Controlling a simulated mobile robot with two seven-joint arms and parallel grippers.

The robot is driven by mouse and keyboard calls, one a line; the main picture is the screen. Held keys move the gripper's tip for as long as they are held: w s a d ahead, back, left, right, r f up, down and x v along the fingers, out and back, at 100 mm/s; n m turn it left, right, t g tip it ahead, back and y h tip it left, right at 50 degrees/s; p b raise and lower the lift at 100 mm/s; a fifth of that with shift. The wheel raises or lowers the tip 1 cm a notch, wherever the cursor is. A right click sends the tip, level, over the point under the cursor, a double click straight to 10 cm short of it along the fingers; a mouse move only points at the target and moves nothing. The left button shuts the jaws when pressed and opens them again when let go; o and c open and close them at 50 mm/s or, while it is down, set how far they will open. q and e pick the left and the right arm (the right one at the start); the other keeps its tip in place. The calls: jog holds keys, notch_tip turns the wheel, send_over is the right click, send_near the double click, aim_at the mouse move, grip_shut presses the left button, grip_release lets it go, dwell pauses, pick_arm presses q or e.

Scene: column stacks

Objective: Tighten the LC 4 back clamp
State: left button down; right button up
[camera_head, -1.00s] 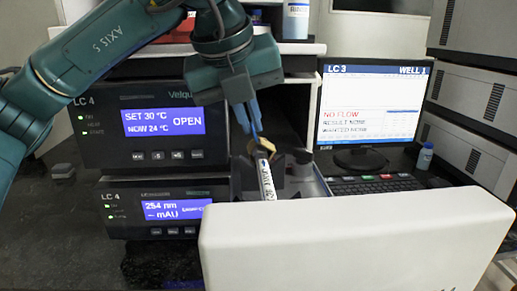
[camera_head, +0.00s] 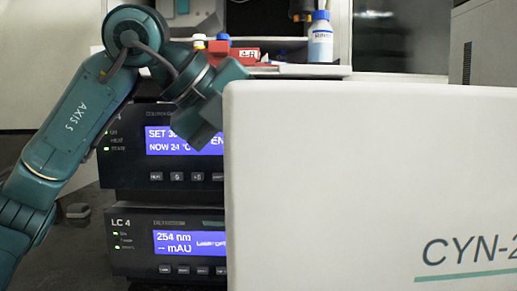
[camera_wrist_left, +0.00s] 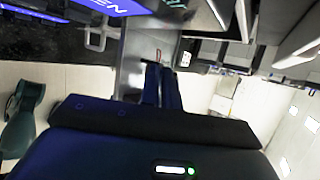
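The upper LC 4 unit (camera_head: 128,172) shows a blue screen reading SET and NOW 24 °C; its right side is covered. The lower LC 4 unit (camera_head: 135,255) below it shows 254 nm. The back clamp cannot be made out in either current view; a white panel covers the area right of the units in the head view. My left arm reaches in front of the upper unit, and its gripper is hidden there. In the left wrist view the left gripper's dark blue fingers (camera_wrist_left: 162,88) are close together, with nothing clear between them. My right gripper is not in view.
The large white panel (camera_head: 370,180) marked CYN-2 fills the right side of the head view, close to my left wrist. The dark bench is open at the left.

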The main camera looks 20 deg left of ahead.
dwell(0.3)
pick_arm(q)
jog(key=c, duration=1.6)
grip_release()
jog(key=shift+p+v, duration=1.85)
jog(key=shift+v, duration=4.75)
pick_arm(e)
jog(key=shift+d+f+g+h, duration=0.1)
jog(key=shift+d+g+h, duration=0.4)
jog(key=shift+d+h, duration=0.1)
